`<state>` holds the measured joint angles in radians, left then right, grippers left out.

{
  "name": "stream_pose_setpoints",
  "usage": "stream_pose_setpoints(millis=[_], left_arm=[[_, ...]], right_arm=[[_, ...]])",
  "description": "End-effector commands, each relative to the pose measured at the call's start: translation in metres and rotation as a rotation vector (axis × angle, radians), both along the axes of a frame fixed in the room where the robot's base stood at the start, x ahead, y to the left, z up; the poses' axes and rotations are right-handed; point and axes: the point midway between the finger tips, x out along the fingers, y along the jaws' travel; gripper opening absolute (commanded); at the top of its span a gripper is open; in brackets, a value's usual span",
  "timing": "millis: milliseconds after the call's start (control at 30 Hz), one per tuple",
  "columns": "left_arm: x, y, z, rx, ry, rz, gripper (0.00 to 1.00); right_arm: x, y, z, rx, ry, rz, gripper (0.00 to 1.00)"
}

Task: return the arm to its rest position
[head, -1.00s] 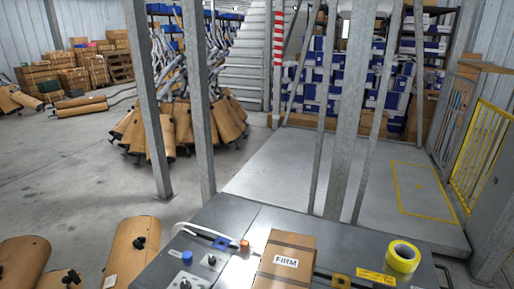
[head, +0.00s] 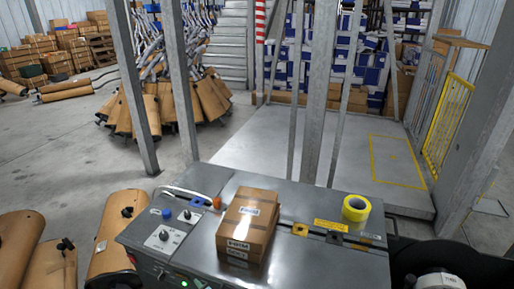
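Neither of my grippers shows in the head view, so I cannot see their fingers or whether they hold anything. A dark rounded part with a white disc fills the lower right corner and looks like a link of my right arm. Another small dark part shows at the bottom edge left of centre; I cannot tell what it is. A cardboard box (head: 248,222) with a white label lies on the grey metal bench (head: 290,205). A yellow tape roll (head: 356,208) lies on the bench's right part. Nothing of mine is seen touching either.
Brown mufflers (head: 116,232) stand on the floor left of the bench. More mufflers (head: 170,108) lean in a pile behind. Grey posts (head: 133,85) rise beyond the bench. A yellow gate (head: 447,125) stands at the right. The floor panel (head: 300,140) behind the bench is clear.

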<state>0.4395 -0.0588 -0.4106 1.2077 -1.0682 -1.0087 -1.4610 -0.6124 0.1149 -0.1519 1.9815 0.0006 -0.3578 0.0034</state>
Motion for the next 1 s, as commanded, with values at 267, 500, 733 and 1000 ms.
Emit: stream_pose_setpoints(millis=[267, 500, 733, 1000], left_arm=[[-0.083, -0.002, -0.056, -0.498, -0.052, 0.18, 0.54], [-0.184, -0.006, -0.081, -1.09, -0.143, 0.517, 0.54], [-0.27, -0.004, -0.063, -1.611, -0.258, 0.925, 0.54], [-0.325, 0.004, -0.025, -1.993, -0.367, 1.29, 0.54]], right_arm=[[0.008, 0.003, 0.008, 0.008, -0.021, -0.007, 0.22], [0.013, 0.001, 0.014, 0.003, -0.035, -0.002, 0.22], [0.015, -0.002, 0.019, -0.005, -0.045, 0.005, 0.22], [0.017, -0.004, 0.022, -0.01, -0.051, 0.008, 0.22]])
